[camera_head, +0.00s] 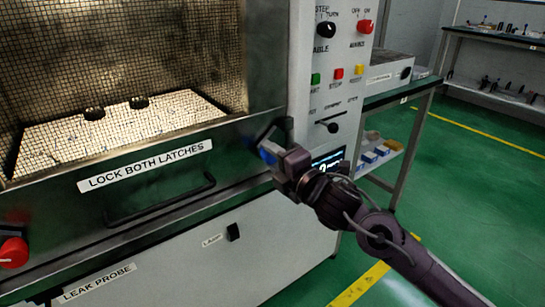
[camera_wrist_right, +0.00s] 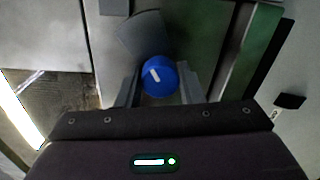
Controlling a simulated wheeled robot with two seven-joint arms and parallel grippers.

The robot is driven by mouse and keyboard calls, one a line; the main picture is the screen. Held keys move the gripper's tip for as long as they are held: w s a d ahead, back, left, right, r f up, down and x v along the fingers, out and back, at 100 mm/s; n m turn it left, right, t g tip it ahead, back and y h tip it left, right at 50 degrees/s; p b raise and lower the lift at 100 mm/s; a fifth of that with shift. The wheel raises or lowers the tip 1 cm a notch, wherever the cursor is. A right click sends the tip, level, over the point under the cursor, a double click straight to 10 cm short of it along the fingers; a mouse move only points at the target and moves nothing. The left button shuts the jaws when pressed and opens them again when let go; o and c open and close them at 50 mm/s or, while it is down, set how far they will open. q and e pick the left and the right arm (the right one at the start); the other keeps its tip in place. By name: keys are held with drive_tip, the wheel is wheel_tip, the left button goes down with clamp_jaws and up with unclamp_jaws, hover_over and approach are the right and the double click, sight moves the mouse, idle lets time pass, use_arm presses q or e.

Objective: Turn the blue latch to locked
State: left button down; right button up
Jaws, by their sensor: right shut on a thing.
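The blue latch (camera_wrist_right: 160,77) is a round blue knob with a short white mark, seen close up in the right wrist view. The white mark points up and to the left there. My right gripper (camera_wrist_right: 158,88) is shut on the blue latch, one finger on each side of it. In the head view a bit of the blue latch (camera_head: 268,155) shows at the right end of the door frame, mostly hidden by my right gripper (camera_head: 277,150). My left gripper is not in view.
A mesh-windowed door carries a "LOCK BOTH LATCHES" label (camera_head: 146,166) and a dark handle (camera_head: 162,203). A red knob (camera_head: 13,252) sits at its lower left. A control panel (camera_head: 337,70) with knobs and buttons stands right of the latch. Green floor (camera_head: 475,190) is open at right.

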drive_tip(key=o, duration=1)
drive_tip(key=shift+f, duration=0.1)
drive_tip(key=shift+c, duration=0.2)
drive_tip(key=shift+o, duration=0.2)
drive_tip(key=v, duration=0.7)
drive_tip(key=shift+s+d, duration=0.25)
drive_tip(key=shift+s, duration=0.05)
